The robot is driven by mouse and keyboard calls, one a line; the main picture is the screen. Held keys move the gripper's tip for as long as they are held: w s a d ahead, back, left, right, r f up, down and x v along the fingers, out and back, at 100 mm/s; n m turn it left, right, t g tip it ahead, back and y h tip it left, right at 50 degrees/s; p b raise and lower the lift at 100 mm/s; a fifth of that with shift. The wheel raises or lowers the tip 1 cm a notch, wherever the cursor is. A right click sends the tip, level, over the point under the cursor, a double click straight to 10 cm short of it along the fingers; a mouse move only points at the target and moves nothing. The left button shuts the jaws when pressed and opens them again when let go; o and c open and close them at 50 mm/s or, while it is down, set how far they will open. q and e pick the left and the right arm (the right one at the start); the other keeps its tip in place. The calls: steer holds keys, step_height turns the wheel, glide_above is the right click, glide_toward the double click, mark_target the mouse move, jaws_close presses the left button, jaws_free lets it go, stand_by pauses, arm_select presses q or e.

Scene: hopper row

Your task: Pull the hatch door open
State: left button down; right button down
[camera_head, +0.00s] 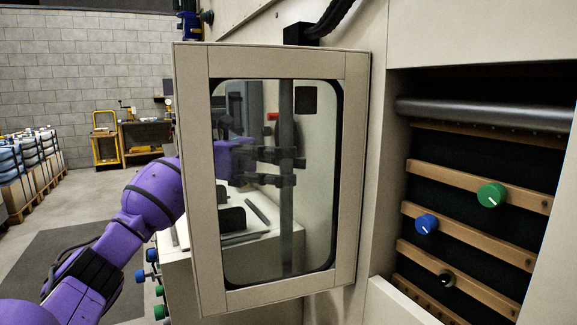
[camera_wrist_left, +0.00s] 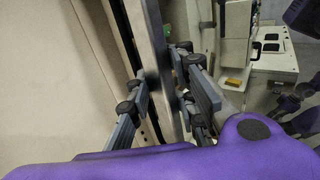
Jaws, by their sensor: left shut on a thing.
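The hatch door (camera_head: 190,200) is a cream panel with a dark-edged window. It stands out from the machine wall at an angle, its left edge away from the wall. Through the window I see a grey vertical bar handle (camera_head: 286,225). My left arm passes behind the door's left edge. My left gripper (camera_head: 284,168), seen through the glass, is shut on the handle. In the left wrist view the fingers (camera_wrist_left: 160,80) lie on both sides of the handle (camera_wrist_left: 150,35), with the cream panel to the left. My right gripper is not in view.
A recess with wooden slats holds a green knob (camera_head: 492,195), a blue knob (camera_head: 427,224) and a black knob (camera_head: 446,280) at right. A workbench (camera_head: 143,135) and loaded pallets (camera_head: 30,165) stand far left. Open floor lies left of the door.

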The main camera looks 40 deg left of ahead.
arm_select(q)
steer(key=shift+w+a+f, duration=0.1)
steer(key=shift+f, duration=0.05)
stand_by(0.4)
steer(key=c, duration=1.9)
jaws_free()
steer(key=shift+a, duration=0.1)
steer(key=shift+o, duration=0.2)
steer(key=shift+s+a, duration=0.2)
steer(key=shift+a, duration=0.25)
steer(key=v, duration=1.1)
steer(key=shift+a, duration=0.2)
steer(key=shift+s, duration=0.15)
